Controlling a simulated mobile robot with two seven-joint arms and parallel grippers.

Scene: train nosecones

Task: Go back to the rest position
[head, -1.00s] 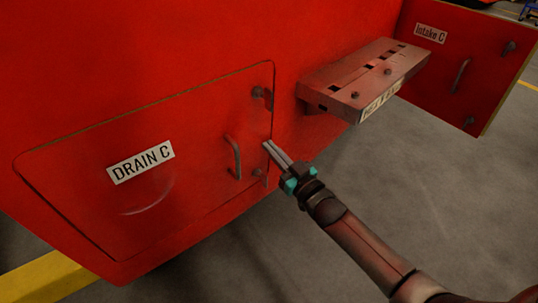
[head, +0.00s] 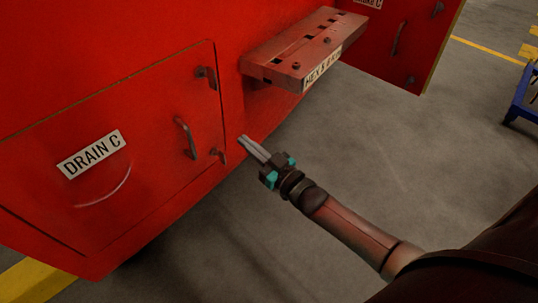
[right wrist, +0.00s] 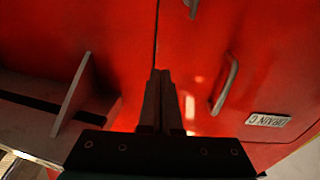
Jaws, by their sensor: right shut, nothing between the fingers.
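My right gripper (head: 243,141) is shut and empty. In the head view it is just right of the drain panel's right edge, below the red step, with its fingers pointing at the red nosecone. The red drain panel (head: 150,120) is closed and carries the label DRAIN C (head: 91,154), a handle (head: 186,138) and two latches. In the right wrist view the shut fingers (right wrist: 160,75) point along the panel seam, and the handle (right wrist: 225,83) is to their right. Whether the fingertips touch the red surface I cannot tell. My left gripper is not in view.
A red slotted step (head: 305,45) juts out above my right gripper. A red intake panel (head: 400,40) stands open at the top right. A blue cart (head: 525,95) is at the right edge. The grey floor (head: 370,130) between them is clear.

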